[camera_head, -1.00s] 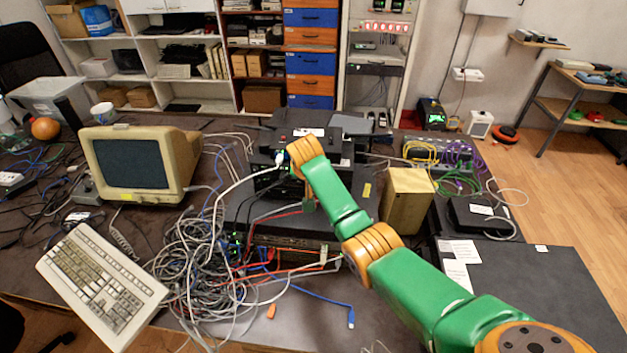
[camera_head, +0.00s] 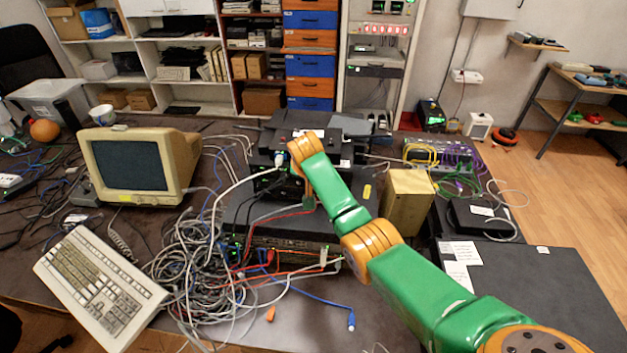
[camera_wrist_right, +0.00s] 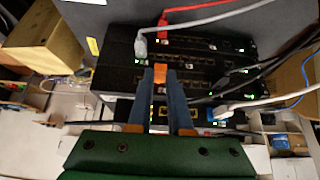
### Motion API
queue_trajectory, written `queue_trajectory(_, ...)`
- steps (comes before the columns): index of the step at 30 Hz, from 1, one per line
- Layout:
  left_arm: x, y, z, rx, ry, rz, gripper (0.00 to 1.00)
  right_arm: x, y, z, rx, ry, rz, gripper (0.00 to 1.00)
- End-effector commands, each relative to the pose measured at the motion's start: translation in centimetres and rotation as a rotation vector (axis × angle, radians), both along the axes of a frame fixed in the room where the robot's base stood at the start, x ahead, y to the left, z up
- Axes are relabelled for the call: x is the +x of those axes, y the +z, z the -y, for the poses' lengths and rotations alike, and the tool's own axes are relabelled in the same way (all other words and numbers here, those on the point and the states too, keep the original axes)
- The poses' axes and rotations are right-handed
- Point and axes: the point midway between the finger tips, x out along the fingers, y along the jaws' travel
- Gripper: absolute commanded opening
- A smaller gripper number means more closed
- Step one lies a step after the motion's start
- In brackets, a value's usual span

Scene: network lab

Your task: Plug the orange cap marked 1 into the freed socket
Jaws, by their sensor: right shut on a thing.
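My right gripper (camera_wrist_right: 161,72) shows in the right wrist view, its two dark blue fingers converging at the tips. It is shut on a small orange cap (camera_wrist_right: 160,78), held in front of the black switches (camera_wrist_right: 192,62) with their rows of sockets. I cannot tell whether the cap touches a socket, and its mark is not readable. The freed socket cannot be made out. In the head view my right arm reaches over the black equipment stack (camera_head: 262,215), and the fingertips are hidden. Another orange piece (camera_head: 271,313) lies on the table. My left gripper is not in view.
A grey plug (camera_wrist_right: 141,46) and a red cable (camera_wrist_right: 205,7) sit close to the fingers in the wrist view. A white plug (camera_wrist_right: 222,111) is to the right. Tangled cables (camera_head: 190,265), a beige monitor (camera_head: 135,165) and a cardboard-coloured box (camera_head: 407,200) surround the stack.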

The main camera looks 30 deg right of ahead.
Motion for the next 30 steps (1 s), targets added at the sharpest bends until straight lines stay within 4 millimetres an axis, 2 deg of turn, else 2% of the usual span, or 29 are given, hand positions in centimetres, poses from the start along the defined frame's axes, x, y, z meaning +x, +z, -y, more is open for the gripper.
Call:
queue_trajectory(29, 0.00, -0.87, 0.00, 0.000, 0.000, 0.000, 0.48, 0.60, -0.07, 0.40, -0.001, 0.000, 0.001, 0.00)
queue_trajectory(30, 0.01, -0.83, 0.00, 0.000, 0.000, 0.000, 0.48, 0.61, -0.02, 0.41, -0.001, 0.001, 0.001, 0.23)
